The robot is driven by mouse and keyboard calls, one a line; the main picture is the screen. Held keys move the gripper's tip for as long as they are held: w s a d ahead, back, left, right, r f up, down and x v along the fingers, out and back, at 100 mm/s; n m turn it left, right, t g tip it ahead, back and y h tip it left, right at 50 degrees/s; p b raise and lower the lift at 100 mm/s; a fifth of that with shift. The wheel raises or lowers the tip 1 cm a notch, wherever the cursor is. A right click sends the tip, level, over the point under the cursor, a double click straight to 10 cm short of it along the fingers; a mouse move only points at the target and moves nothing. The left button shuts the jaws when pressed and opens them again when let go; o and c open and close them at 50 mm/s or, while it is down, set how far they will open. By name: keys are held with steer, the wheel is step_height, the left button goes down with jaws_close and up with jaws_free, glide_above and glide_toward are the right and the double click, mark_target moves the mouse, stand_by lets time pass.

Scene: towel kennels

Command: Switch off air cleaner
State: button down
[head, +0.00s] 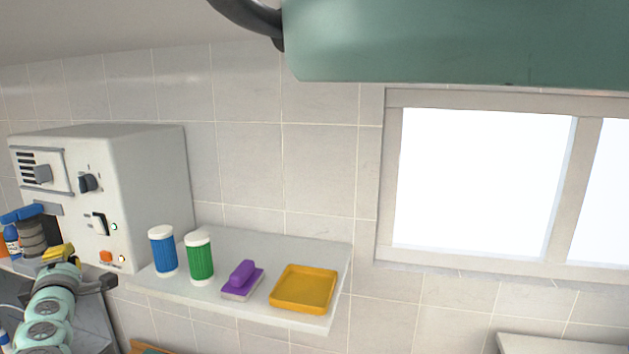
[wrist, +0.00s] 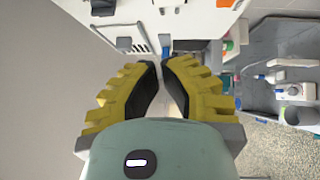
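The air cleaner appears to be the white box (head: 150,190) at the left in the head view. Its front carries a vented slider panel (head: 38,172), a dark rotary knob (head: 88,183), a black-and-white switch (head: 99,223) with a green light beside it, and an orange button (head: 105,256) with a small light. My gripper (head: 58,252) is low in front of the box, below its left part. In the wrist view my gripper (wrist: 161,64) has its yellow fingers angled together, tips almost meeting, with nothing between them. Part of the white front (wrist: 195,20) shows beyond the tips.
A white shelf (head: 225,301) right of the box holds a blue canister (head: 162,252), a green canister (head: 200,260), a purple-handled brush (head: 243,279) and a yellow tray (head: 304,289). Dark stacked items (head: 32,238) stand near my gripper. A teal body (head: 450,40) hangs overhead.

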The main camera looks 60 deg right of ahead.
mark_target(99, 225)
steer(key=shift+w, duration=0.1)
steer(key=shift+s+d+b+x, duration=0.2)
steer(key=shift+d+b+x, duration=0.2)
steer(key=shift+b+x, duration=2.05)
steer(key=shift+s+d+b+x, duration=0.2)
steer(key=shift+d+b+x, duration=0.2)
steer(key=shift+b+x, duration=2.05)
steer(key=shift+s+d+b+x, duration=0.15)
steer(key=shift+d+b+x, duration=0.25)
steer(key=shift+b+x, duration=2.05)
steer(key=shift+b+v, duration=0.95)
steer(key=shift+v, duration=0.1)
